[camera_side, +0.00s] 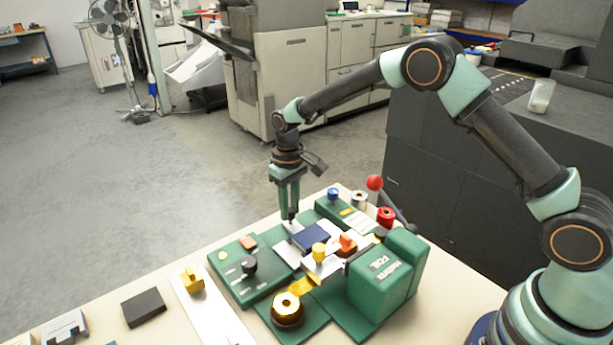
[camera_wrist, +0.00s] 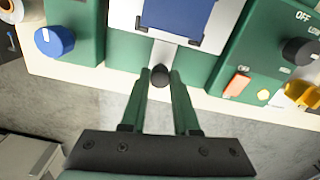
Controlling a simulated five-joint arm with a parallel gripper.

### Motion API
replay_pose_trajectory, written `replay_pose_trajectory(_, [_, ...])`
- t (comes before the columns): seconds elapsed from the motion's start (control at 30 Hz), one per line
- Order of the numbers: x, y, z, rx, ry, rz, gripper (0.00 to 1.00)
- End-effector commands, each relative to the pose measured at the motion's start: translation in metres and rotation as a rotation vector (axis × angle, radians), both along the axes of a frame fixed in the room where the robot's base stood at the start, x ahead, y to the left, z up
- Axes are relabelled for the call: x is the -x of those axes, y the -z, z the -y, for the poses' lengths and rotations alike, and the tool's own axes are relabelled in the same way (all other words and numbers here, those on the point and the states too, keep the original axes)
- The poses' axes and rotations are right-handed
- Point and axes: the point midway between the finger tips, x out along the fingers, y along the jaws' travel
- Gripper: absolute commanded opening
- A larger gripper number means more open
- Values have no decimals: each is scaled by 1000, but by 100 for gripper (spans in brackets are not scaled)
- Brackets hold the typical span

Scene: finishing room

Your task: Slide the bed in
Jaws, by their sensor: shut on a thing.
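The bed (camera_side: 284,250) is a pale flat plate on the green foil press (camera_side: 375,290), with a dark blue card (camera_side: 310,238) lying on it. In the wrist view, the blue card (camera_wrist: 182,14) lies at the top edge, and a pale strip of the bed (camera_wrist: 165,52) runs from it toward a round black knob (camera_wrist: 160,77). My gripper (camera_side: 290,217) points down at the bed's far end, away from the green housing. In the wrist view, my gripper (camera_wrist: 160,72) has its two green fingers closed around the black knob.
A black knob (camera_side: 249,264) and orange switch (camera_side: 248,242) sit on a green side panel. A blue knob (camera_side: 333,194) is on the other side. A red-balled lever (camera_side: 375,183) rises behind the housing.

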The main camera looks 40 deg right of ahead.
Motion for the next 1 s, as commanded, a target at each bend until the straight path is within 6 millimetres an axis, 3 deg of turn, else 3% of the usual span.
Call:
replay_pose_trajectory(0.37, [10, -2, 3, 0, 5, -1, 0])
replay_pose_trajectory(1.0, [96, -2, 2, 0, 5, 0, 0])
